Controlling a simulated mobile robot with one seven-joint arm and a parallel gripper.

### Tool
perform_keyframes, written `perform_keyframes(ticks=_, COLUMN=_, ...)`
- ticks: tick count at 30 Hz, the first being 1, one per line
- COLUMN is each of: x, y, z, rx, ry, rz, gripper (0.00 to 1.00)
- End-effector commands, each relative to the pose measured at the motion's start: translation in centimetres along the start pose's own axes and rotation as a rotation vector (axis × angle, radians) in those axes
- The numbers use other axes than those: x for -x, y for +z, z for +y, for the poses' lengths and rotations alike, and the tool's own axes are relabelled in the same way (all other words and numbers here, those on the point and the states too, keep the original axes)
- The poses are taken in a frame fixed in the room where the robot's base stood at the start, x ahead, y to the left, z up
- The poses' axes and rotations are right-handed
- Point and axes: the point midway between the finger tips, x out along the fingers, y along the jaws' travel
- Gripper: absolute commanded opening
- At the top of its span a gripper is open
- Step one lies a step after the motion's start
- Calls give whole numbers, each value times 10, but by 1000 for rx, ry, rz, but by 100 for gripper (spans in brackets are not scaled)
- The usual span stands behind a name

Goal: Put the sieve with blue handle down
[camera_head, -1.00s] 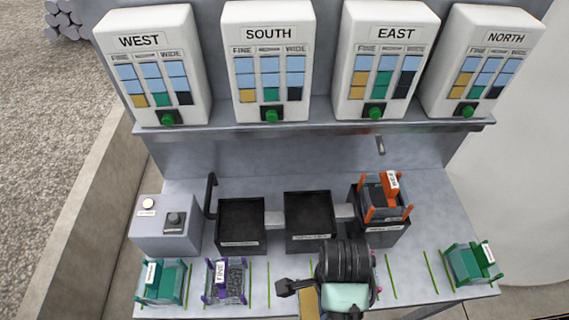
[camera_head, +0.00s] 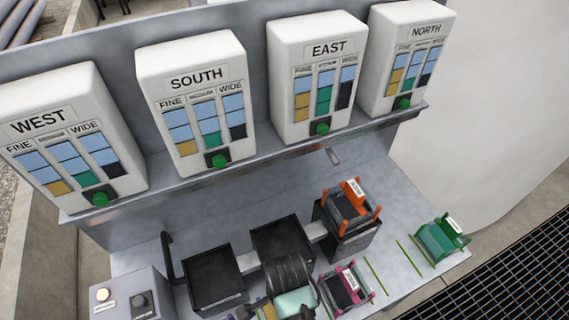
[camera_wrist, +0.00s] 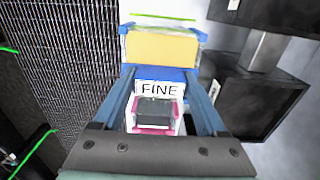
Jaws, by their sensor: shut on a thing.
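My gripper (camera_wrist: 160,78) is shut on the sieve with blue handle (camera_wrist: 162,75), which fills the middle of the wrist view. Its label reads FINE, and a yellow part shows beyond the blue handle. In the head view my gripper and wrist (camera_head: 288,287) are low in the frame and hide most of this sieve. A pink-framed sieve with dark contents (camera_head: 345,286) stands on the bench just right of my wrist. Something pink and dark also shows between my fingers in the wrist view; I cannot tell its distance. Whether the held sieve touches the bench is unclear.
Black trays (camera_head: 215,280) stand along the bench, and an orange sieve (camera_head: 351,200) sits on the rightmost one. A green sieve (camera_head: 440,240) stands at the right end. Bare bench with green marking lines (camera_head: 408,257) lies between pink and green. A control box (camera_head: 125,297) is at left.

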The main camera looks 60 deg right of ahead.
Motion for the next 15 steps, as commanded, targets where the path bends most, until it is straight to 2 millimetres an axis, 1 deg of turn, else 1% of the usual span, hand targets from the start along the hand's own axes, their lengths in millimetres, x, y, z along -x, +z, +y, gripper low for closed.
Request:
perform_keyframes(ticks=3, x=-18, y=0, z=1, rx=0, ry=4, rz=0, gripper=0)
perform_keyframes(ticks=7, x=-34, y=0, z=1, rx=0, ry=3, rz=0, gripper=0)
perform_keyframes(ticks=10, x=-37, y=0, z=0, rx=0, ry=0, rz=0, gripper=0)
perform_keyframes(ticks=15, x=-37, y=0, z=0, rx=0, ry=0, rz=0, gripper=0)
